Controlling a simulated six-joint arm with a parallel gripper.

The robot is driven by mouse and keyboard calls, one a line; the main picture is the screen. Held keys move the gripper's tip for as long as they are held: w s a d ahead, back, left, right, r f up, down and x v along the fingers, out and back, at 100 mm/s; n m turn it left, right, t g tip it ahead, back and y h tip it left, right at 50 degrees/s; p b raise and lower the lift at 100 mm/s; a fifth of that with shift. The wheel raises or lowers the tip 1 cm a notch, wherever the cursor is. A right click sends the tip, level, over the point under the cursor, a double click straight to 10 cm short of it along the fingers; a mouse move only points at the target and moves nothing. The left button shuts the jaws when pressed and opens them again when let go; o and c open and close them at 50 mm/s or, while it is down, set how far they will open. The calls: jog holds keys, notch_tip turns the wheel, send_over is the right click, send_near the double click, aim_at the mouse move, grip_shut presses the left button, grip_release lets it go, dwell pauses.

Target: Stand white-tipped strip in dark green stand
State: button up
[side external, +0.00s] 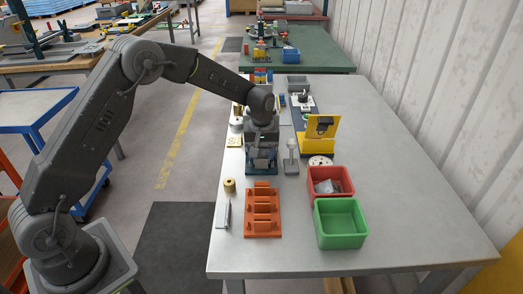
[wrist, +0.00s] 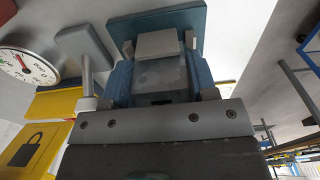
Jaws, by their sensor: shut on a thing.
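My gripper (side external: 262,148) points down over the dark green stand (side external: 262,168) on the grey table in the side view. In the wrist view its jaws (wrist: 158,72) are shut on a grey strip (wrist: 160,82). A pale end face (wrist: 157,43) shows beyond the jaws, and I take it for the strip's white tip. The dark green stand (wrist: 182,17) shows behind it, with blue-green uprights on both sides of the strip. I cannot tell whether the strip's lower end is seated in a slot or just above it; the gripper hides this in the side view.
An orange slotted stand (side external: 263,222) is in front. A brass cylinder (side external: 229,185) and a metal piece (side external: 223,213) lie to its left. Red (side external: 330,184) and green (side external: 340,222) bins, a yellow padlock-marked box (side external: 318,135) and a dial (side external: 320,161) are right. The table's right side is clear.

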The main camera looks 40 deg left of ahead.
jog(key=shift+f, duration=0.25)
jog(key=o, duration=1.1)
jog(key=shift+o, duration=0.2)
jog(key=shift+r, duration=4.5)
